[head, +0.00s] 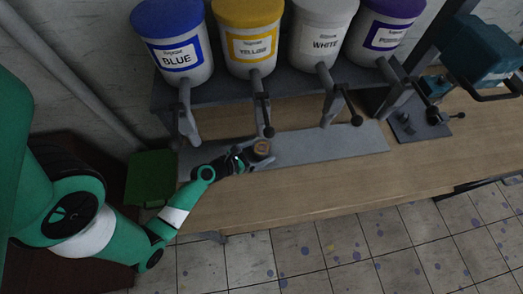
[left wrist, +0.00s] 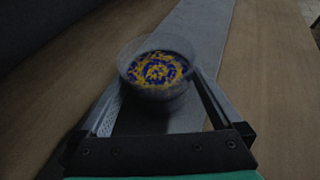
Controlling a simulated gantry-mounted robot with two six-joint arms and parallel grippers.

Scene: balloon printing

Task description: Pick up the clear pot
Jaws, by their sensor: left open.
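The clear pot (left wrist: 158,98) stands on the grey strip on the bench, and a mottled blue and yellow filling shows inside it. In the head view the pot (head: 261,148) is small and dark, below the yellow dispenser's spout. My left gripper (head: 250,156) reaches in from the left at the pot. In the left wrist view the left gripper (left wrist: 158,90) is open, with one finger on each side of the pot. I cannot tell whether the fingers touch it. My right gripper is not in view.
Blue (head: 172,45), yellow (head: 249,40), white (head: 321,42) and purple (head: 385,30) dispensers stand on a shelf behind, with spouts and levers hanging low. The grey strip (head: 340,142) is clear to the right. A green bin (head: 152,178) is at left, and a teal machine (head: 480,50) at right.

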